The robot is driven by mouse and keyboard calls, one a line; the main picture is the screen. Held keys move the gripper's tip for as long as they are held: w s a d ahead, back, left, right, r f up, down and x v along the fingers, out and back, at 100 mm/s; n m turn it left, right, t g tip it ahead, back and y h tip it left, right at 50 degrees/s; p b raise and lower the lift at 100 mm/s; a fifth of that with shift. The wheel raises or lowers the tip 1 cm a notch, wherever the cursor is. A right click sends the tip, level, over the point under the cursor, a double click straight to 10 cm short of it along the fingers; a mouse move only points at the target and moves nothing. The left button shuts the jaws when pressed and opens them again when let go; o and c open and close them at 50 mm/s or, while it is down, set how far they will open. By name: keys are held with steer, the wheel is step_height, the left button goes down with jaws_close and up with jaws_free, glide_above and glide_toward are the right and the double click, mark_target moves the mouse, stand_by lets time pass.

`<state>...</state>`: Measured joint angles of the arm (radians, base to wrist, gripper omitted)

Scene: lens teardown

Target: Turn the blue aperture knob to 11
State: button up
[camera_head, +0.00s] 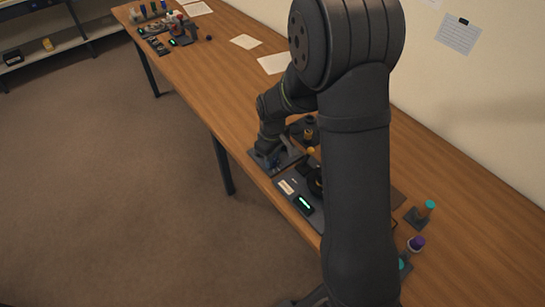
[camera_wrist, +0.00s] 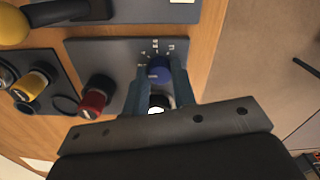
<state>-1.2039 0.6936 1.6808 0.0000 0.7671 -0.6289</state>
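The blue aperture knob (camera_wrist: 158,72) stands on a dark grey panel (camera_wrist: 100,52) in the wrist view. Small white scale marks (camera_wrist: 155,48) curve around its far side; they are too small to read surely, and I cannot make out a pointer. My gripper (camera_wrist: 159,76) has one finger on each side of the knob, with no clear gap at the fingertips; it looks shut on it. In the head view my gripper (camera_head: 268,148) is low over the panel at the table's front edge, and the knob is mostly hidden there.
In the wrist view a red knob (camera_wrist: 96,97) stands left of my fingers, with a yellow knob (camera_wrist: 32,84) farther left. A yellow ball-ended part (camera_wrist: 14,24) is at the upper left. A dark board with a green display (camera_head: 304,204) lies beside the panel on the wooden table (camera_head: 225,85).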

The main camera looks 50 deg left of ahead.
steer(key=shift+m, duration=0.4)
steer(key=m, duration=1.3)
steer(key=shift+m, duration=0.3)
steer(key=m, duration=0.4)
steer(key=shift+m, duration=0.3)
steer(key=m, duration=0.4)
steer(key=shift+m, duration=0.4)
steer(key=o, duration=1)
